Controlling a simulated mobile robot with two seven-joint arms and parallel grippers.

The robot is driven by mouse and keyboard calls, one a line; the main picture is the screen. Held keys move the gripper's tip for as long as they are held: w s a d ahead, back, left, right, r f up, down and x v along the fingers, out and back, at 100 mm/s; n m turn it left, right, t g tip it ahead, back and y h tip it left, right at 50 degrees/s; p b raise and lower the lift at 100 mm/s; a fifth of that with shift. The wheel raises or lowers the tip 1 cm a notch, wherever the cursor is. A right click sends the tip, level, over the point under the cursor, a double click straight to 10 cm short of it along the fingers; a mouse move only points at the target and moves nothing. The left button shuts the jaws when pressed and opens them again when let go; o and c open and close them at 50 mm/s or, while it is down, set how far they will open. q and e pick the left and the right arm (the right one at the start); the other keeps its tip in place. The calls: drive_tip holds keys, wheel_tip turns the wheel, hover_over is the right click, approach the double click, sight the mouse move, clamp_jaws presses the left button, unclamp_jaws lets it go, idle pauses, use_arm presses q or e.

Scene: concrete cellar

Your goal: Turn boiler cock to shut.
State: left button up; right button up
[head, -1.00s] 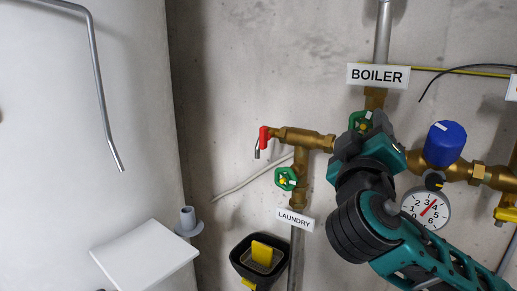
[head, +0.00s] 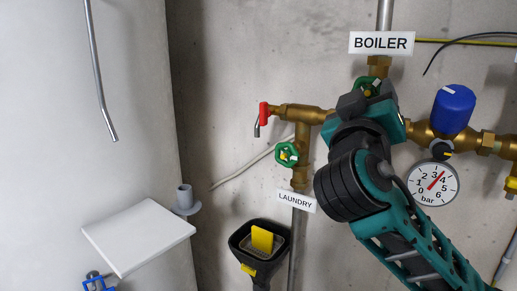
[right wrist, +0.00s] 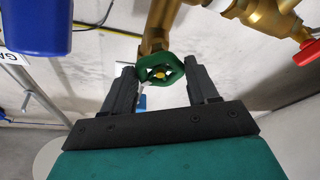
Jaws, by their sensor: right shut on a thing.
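The boiler cock is a green handwheel (head: 370,84) under the BOILER sign (head: 381,43), on a brass fitting at the foot of a vertical pipe. In the head view my gripper hides most of it. My right gripper (head: 368,98) reaches up to it from below. A whitish mark shows just below the wheel's centre. My left gripper is not in view.
Left of my right arm are the LAUNDRY green wheel (head: 287,155) and a red-handled tap (head: 264,115). Right of it are a blue cap (head: 453,110) and a pressure gauge (head: 432,184). A black and yellow funnel-like fitting (head: 262,242) hangs below.

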drive_tip(key=m+h+b, duration=0.1)
drive_tip(key=m+b, duration=0.2)
drive_tip(key=m+g+h+b, duration=0.1)
drive_tip(key=m+b, duration=0.1)
drive_tip(key=m, duration=0.1)
drive_tip(key=shift+w+a+h+b, duration=0.1)
drive_tip(key=shift+a+h+b, duration=0.05)
drive_tip(key=shift+h+b, duration=0.25)
